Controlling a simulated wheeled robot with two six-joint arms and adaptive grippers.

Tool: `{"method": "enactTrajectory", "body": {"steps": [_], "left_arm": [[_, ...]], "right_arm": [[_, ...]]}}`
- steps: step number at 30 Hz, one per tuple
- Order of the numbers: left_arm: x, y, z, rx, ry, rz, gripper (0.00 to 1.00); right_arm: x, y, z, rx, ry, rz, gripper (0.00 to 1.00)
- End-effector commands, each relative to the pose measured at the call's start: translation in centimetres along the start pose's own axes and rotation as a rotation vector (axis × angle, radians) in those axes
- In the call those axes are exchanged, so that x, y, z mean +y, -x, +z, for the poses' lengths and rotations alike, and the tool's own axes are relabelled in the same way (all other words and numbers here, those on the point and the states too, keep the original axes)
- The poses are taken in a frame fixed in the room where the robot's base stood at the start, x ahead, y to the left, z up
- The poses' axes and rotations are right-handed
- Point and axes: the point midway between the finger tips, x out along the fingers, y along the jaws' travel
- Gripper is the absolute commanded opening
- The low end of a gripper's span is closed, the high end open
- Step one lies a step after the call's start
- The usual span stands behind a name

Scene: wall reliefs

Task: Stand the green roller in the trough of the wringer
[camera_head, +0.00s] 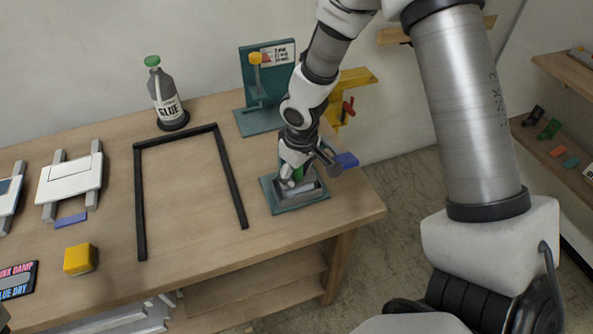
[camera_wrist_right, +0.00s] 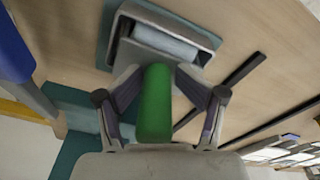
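The green roller (camera_wrist_right: 155,105) is between the fingers of my right gripper (camera_wrist_right: 158,82), and the fingertips close in on its sides. In the head view only a little green of the roller (camera_head: 298,171) shows; the gripper hides the rest. My right gripper (camera_head: 303,177) is right over a grey metal trough (camera_head: 312,189) on a teal base (camera_head: 275,195) at the table's right end. The trough (camera_wrist_right: 165,42) lies just beyond the roller's far end in the right wrist view. I cannot tell whether the roller touches it. My left gripper is not in view.
A teal stand (camera_head: 248,70) with a yellow knob and a yellow bracket (camera_head: 355,78) stand behind. A blue piece (camera_head: 346,160) is close right of my gripper. A black frame (camera_head: 232,185), a glue bottle (camera_head: 163,95) and a yellow block (camera_head: 79,259) are farther left.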

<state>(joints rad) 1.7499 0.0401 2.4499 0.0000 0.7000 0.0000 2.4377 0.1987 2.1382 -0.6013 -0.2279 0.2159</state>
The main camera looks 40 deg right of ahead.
Motion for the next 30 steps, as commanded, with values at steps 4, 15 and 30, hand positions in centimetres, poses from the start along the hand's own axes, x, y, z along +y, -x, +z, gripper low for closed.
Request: {"method": "enactTrajectory", "body": {"steps": [4, 15, 30], "left_arm": [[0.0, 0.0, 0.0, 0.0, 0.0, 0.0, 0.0], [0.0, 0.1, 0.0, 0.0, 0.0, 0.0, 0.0], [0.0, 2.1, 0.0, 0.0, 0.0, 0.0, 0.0]], "right_arm": [[0.0, -0.1, 0.1, -0.002, 0.0, 0.0, 0.52], [0.0, 0.1, -0.1, 0.001, 0.0, 0.001, 0.52], [0.1, 9.9, -0.4, 0.01, 0.0, 0.003, 0.52]]}}
